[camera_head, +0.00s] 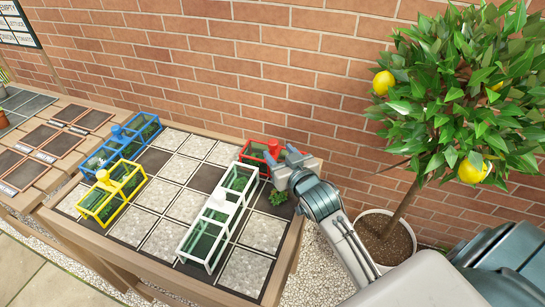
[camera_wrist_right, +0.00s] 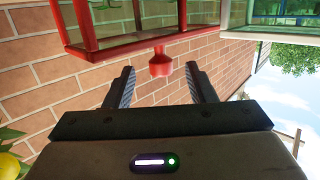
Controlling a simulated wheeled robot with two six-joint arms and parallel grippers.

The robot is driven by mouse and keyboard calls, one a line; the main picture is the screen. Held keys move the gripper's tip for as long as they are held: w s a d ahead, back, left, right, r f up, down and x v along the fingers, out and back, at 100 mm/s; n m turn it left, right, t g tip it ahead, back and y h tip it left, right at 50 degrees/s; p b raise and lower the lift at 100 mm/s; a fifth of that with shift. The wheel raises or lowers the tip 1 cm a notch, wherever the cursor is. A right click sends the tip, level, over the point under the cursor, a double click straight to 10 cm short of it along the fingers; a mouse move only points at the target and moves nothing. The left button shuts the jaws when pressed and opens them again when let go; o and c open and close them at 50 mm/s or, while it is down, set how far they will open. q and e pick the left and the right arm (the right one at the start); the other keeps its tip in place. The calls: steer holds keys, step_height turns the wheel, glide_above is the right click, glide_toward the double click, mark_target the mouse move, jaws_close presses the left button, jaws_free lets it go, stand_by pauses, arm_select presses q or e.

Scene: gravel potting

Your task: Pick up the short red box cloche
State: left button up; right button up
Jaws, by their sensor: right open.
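The short red box cloche (camera_head: 252,151) stands at the far right corner of the table, a red frame with clear panes and a round knob on top. My right gripper (camera_head: 281,158) is at its right end and partly hides it. In the right wrist view the red cloche (camera_wrist_right: 140,42) fills the top, its red knob (camera_wrist_right: 160,62) pointing toward the gripper. The open fingers of the right gripper (camera_wrist_right: 163,80) are on either side of the knob's line, with the knob about at the fingertips and no visible contact. My left gripper is not in view.
A long white cloche (camera_head: 215,215) stands just left of and in front of the red one. A blue cloche (camera_head: 118,145) and a yellow cloche (camera_head: 110,192) stand at left. A small green plant (camera_head: 278,197) sits below my right gripper. A brick wall (camera_head: 230,70) rises behind.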

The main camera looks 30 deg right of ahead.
mark_target(275, 148)
steer(key=w, duration=0.3)
steer(key=w+p, duration=0.1)
steer(key=shift+w+d+f, duration=0.1)
steer(key=shift+w+f, duration=0.15)
steer(key=shift+w, duration=0.15)
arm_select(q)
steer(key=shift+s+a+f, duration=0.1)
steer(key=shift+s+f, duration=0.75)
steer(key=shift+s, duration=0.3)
arm_select(e)
jaws_close()
